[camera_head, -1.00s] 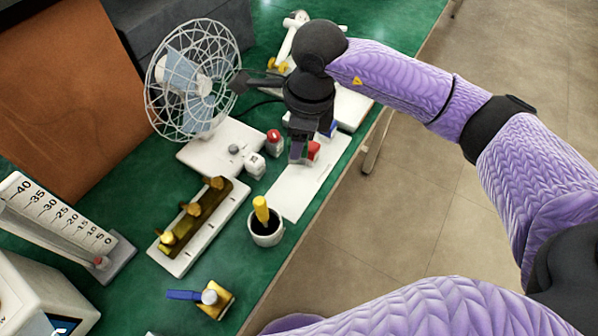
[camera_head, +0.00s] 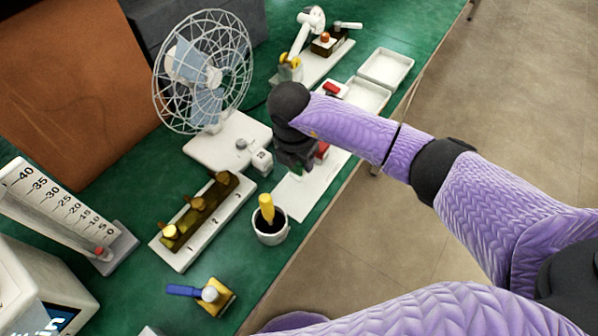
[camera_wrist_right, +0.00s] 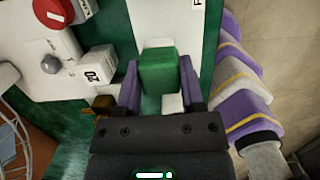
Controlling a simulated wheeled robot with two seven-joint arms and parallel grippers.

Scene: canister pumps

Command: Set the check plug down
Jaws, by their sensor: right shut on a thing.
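My right gripper (camera_wrist_right: 158,85) is shut on a green block, which I take as the check plug (camera_wrist_right: 158,68). The plug sits between the two fingers above a long white board (camera_wrist_right: 155,20). In the head view the gripper (camera_head: 298,165) is over the far half of this board (camera_head: 292,197), and the arm hides most of the plug. I cannot tell whether the plug touches the board. A red piece (camera_head: 322,152) shows just right of the gripper. My left gripper is not in view.
A caged fan (camera_head: 205,75) stands left of the board. A white cup with a yellow-handled tool (camera_head: 270,230) and a numbered white strip with brass parts (camera_head: 205,230) lie nearer. The near board half is clear.

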